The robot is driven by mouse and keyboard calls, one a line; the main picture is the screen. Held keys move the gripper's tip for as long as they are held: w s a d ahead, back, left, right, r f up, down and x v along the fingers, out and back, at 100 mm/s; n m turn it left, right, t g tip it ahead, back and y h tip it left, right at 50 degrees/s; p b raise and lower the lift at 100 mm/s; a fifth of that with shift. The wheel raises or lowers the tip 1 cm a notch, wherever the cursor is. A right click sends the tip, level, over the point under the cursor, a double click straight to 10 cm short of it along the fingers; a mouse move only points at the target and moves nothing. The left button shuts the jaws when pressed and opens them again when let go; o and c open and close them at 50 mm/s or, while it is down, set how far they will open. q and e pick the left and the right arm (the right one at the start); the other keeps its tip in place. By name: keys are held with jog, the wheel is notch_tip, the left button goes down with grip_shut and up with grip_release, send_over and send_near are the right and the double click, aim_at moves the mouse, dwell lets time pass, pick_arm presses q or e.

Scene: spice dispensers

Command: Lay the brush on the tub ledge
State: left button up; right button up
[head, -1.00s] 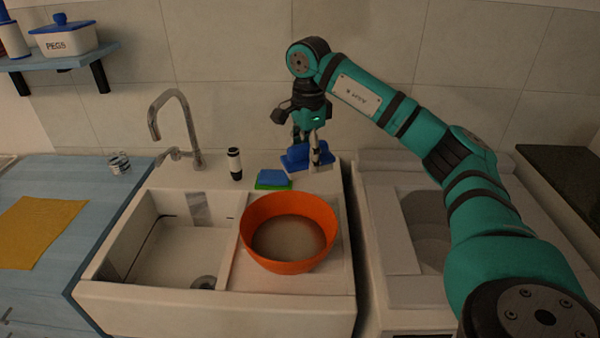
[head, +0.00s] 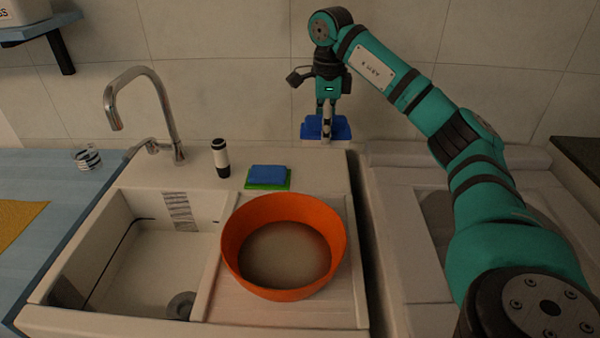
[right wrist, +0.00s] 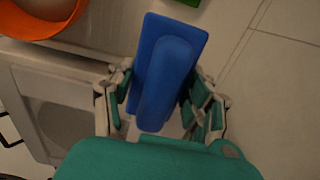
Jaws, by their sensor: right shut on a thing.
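The blue brush (head: 340,127) is in my right gripper (head: 326,132), near the tiled wall and above the back right corner of the sink unit. In the right wrist view the brush (right wrist: 165,75) lies lengthwise between the fingers of the right gripper (right wrist: 162,105), which are shut on it. A pale tub (head: 400,212) with a dark opening stands right of the sink unit. Its raised back ledge (head: 480,158) looks bare, though my right arm hides part of it. My left gripper is not in view.
An orange bowl (head: 240,255) sits on the sink's drainboard. Behind it are a blue-and-green sponge (head: 268,178) and a dark-and-white bottle (head: 221,158). The tap (head: 165,110) and a striped cup (head: 87,157) stand farther left. A dark gap separates sink unit and tub.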

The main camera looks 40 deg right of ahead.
jog(key=f, duration=0.1)
jog(key=f+b, duration=0.2)
jog(key=shift+w+d+f, duration=0.1)
jog(key=shift+w+d, duration=0.15)
jog(key=shift+w, duration=0.1)
send_over(322, 181)
notch_tip(322, 181, down, 5)
jog(key=shift+f, duration=0.1)
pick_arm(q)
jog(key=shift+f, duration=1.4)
pick_arm(e)
jog(key=shift+f, duration=2.1)
jog(key=shift+f, duration=0.1)
jog(key=o, duration=1.2)
pick_arm(q)
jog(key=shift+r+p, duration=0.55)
jog(key=shift+p, duration=0.05)
pick_arm(e)
notch_tip(322, 181, up, 12)
jog(key=shift+r, duration=0.2)
